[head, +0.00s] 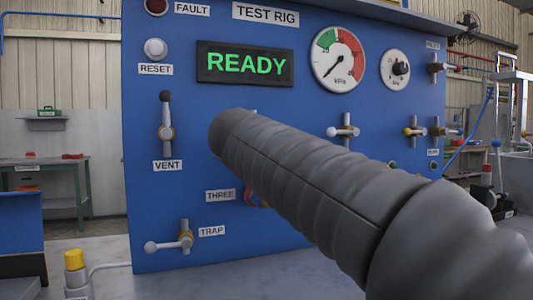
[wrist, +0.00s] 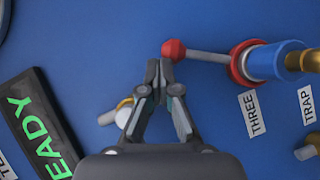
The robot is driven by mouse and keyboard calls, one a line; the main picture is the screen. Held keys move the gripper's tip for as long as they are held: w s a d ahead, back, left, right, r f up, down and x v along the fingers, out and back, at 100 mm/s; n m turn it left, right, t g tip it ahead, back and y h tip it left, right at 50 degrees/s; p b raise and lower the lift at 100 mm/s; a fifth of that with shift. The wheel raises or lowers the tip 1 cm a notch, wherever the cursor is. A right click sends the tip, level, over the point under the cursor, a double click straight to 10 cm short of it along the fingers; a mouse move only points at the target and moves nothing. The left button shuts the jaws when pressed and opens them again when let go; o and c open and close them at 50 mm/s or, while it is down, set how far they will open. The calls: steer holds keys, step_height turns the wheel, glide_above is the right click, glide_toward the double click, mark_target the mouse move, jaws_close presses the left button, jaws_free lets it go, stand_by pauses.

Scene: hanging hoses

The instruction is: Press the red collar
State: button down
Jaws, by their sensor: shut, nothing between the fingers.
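The red collar (wrist: 240,62) shows in the wrist view at the upper right, as a ring on the blue panel at the base of a blue fitting (wrist: 275,61) with a brass end. A grey lever with a red knob (wrist: 174,50) reaches left from it. My gripper (wrist: 160,72) is shut and empty, its tips close to the red knob and left of the collar. I cannot tell whether they touch the knob. In the head view my arm covers most of the collar; a red part (head: 248,197) shows beside the label THREE (head: 220,195).
The blue panel carries the READY display (head: 245,64), a gauge (head: 338,59), the VENT lever (head: 166,122) and the TRAP lever (head: 170,243). A white-handled lever (wrist: 118,114) is partly behind my fingers. A yellow-capped fitting (head: 75,262) stands at the lower left.

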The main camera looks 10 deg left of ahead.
stand_by(0.5)
steer(key=v, duration=1.2)
steer(key=shift+d, duration=0.1)
